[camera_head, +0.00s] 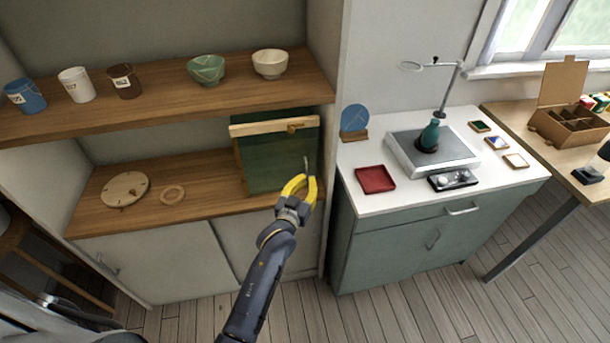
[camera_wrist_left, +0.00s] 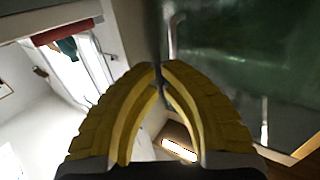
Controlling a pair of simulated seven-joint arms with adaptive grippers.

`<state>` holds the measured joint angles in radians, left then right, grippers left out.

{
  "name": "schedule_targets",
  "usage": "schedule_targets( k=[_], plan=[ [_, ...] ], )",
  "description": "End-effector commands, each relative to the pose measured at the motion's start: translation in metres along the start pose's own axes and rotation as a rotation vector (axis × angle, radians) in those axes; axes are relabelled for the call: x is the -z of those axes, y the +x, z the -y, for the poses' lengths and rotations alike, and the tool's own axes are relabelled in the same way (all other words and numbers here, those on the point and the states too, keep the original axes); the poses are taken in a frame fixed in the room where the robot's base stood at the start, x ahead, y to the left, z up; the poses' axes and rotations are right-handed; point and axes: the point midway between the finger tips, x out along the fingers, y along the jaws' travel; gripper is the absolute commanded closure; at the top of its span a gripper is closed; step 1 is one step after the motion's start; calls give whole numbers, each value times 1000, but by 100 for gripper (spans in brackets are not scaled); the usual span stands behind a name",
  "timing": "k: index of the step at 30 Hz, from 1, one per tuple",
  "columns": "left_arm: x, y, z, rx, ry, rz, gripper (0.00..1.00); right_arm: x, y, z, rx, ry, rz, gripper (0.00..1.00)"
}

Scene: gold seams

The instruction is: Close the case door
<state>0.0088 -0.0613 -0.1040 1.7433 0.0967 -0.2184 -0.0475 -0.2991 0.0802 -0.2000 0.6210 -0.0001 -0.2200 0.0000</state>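The case (camera_head: 265,127) stands on the lower wooden shelf at its right end, with a pale wooden top strip. Its dark green glassy door (camera_head: 270,165) faces me, and a thin metal handle (camera_head: 306,166) stands near its right side. How far the door stands open I cannot tell. My left gripper (camera_head: 304,178) has yellow fingers and is just below the handle. In the left wrist view, the fingertips (camera_wrist_left: 158,68) come together beside the green door (camera_wrist_left: 235,60), with the handle (camera_wrist_left: 173,35) just beyond them. I see nothing clearly gripped. My right gripper is not in view.
The upper shelf (camera_head: 180,95) holds cups and bowls. A wooden disc (camera_head: 125,189) and ring (camera_head: 172,194) lie left of the case. To the right, a white-topped cabinet (camera_head: 400,198) carries a red tray (camera_head: 375,179), a blue disc on a stand (camera_head: 354,120) and a teal vase (camera_head: 430,135).

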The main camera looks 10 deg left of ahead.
Motion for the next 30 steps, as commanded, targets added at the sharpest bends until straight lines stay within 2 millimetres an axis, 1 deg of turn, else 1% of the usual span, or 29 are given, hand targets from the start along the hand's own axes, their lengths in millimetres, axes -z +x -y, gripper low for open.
schedule_targets(
  k=[1,6,12,15,21,26,29,30],
  plan=[
    [-1,-10,-5,-2,-2,1,100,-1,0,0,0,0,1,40],
    [-1,-41,-17,-1,-3,2,100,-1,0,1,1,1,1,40],
    [0,-70,-28,-1,-3,0,100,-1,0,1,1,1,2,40],
    [0,-80,-32,-1,-2,-1,100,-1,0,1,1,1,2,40],
    [0,-93,-37,-1,-1,-1,100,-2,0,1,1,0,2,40],
    [-2,-96,-38,-2,-8,4,100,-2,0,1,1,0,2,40],
    [-24,-96,-42,-7,-12,42,100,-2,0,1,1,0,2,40],
    [-38,-96,-44,-11,-13,68,100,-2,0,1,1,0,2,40]
  ],
)
